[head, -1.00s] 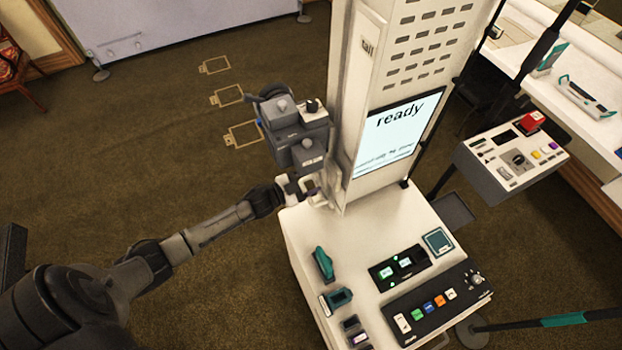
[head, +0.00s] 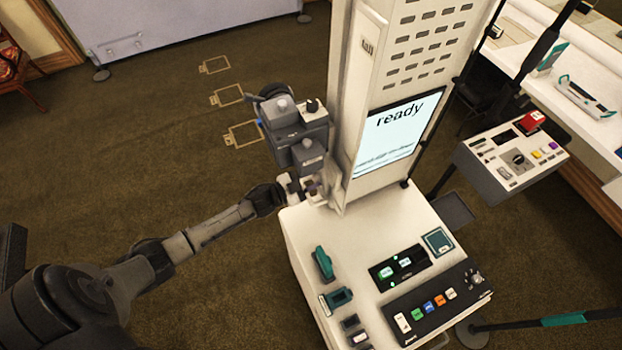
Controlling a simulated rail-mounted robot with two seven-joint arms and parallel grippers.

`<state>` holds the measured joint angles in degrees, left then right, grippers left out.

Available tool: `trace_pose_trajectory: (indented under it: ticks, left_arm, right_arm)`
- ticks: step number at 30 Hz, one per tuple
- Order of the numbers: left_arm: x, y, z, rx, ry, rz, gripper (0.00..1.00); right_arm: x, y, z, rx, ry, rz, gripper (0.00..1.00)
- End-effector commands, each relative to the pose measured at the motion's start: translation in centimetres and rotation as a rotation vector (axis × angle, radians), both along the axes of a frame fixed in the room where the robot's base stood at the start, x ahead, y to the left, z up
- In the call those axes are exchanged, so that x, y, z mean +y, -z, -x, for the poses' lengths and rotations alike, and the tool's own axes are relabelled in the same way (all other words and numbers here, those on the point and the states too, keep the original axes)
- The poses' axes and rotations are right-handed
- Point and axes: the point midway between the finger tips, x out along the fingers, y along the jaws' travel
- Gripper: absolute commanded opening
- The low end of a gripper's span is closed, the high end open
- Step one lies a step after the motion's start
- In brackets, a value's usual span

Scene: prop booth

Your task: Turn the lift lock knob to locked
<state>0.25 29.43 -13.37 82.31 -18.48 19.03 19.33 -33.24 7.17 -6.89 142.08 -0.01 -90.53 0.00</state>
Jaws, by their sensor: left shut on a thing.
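My left gripper (head: 309,188) is at the left side of the white column (head: 347,145), low down near the top of the white base cabinet (head: 291,232). Its fingers are shut on a small part there, which I take to be the lift lock knob. The knob is mostly hidden by the fingers, and its pointer and markings cannot be read. A dark grey unit (head: 297,133) with small knobs on top sits just above the gripper, beside the column. My right gripper is out of view.
The column's screen (head: 397,133) reads "ready". The cabinet top carries a button panel (head: 437,303), a dark display box (head: 400,267) and teal items (head: 323,264). A side control console (head: 512,160) stands to the right. Open carpet (head: 150,150) lies to the left.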

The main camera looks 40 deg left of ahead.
Motion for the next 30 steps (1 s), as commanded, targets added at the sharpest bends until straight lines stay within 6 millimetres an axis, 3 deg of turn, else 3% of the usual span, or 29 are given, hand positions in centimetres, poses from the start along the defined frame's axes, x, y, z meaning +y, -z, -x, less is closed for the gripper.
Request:
trace_pose_trajectory:
  ticks: [11,30]
  left_arm:
    - [0.0,0.1,0.0,-0.053,-0.001,-0.118,0.08]
    - [0.0,0.3,0.0,-0.295,0.000,-0.663,0.08]
  right_arm:
    - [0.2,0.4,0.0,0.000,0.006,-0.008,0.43]
    - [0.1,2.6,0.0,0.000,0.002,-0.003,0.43]
